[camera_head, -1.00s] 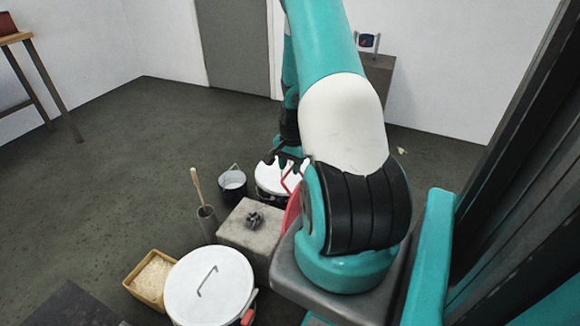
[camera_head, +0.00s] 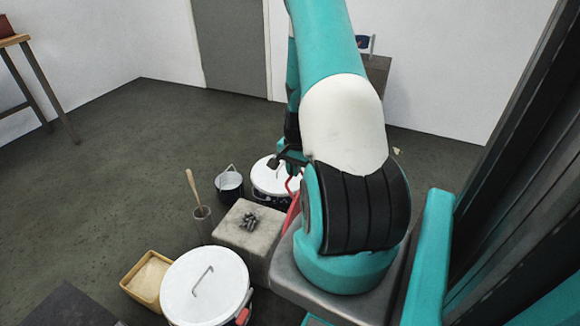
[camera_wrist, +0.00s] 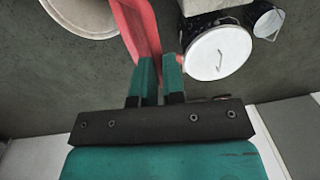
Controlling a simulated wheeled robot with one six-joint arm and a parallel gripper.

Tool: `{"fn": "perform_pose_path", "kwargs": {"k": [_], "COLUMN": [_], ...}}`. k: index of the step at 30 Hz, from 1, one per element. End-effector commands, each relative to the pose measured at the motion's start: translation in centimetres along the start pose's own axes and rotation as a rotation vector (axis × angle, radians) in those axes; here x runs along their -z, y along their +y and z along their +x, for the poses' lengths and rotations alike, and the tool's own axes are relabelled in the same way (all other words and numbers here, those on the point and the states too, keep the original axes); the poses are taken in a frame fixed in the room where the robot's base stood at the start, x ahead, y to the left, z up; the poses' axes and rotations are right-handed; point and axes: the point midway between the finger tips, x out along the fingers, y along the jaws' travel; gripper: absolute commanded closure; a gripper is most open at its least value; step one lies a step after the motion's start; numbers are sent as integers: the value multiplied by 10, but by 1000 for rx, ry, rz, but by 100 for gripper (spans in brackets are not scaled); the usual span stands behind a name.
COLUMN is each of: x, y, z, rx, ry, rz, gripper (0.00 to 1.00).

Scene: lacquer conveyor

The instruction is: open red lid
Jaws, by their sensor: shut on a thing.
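The red lid (camera_wrist: 140,25) is steeply tilted, almost edge-on, in the wrist view, just beyond my fingertips. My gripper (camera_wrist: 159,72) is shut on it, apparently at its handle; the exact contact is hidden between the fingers. In the head view only a narrow red edge of the lid (camera_head: 292,214) shows beside my arm, which covers the rest. A pale round surface (camera_wrist: 82,8) is cut off at the upper left of the wrist view; I cannot tell whether it is an open pot.
A white-lidded pot (camera_head: 268,181) stands beside a small pail (camera_head: 229,181). Nearer are a stone block (camera_head: 233,231), a cup with a wooden stick (camera_head: 202,220), a larger white-lidded pot (camera_head: 203,278) and a wooden box (camera_head: 133,288). Floor at the left is open.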

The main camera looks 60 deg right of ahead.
Motion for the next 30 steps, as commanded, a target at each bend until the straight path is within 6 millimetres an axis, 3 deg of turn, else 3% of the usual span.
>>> {"fn": "perform_pose_path", "kwargs": {"k": [8, 9, 12, 23, 30], "x": [1, 2, 2, 2, 3], "y": [3, 4, 4, 2, 2], "z": [0, 0, 0, -7, -54], "rx": [0, 0, 0, 1, 4], "ry": [0, 0, 0, 1, 6], "rz": [2, 4, 4, 2, 2], "gripper": [100, 83, 64, 64, 64]}}
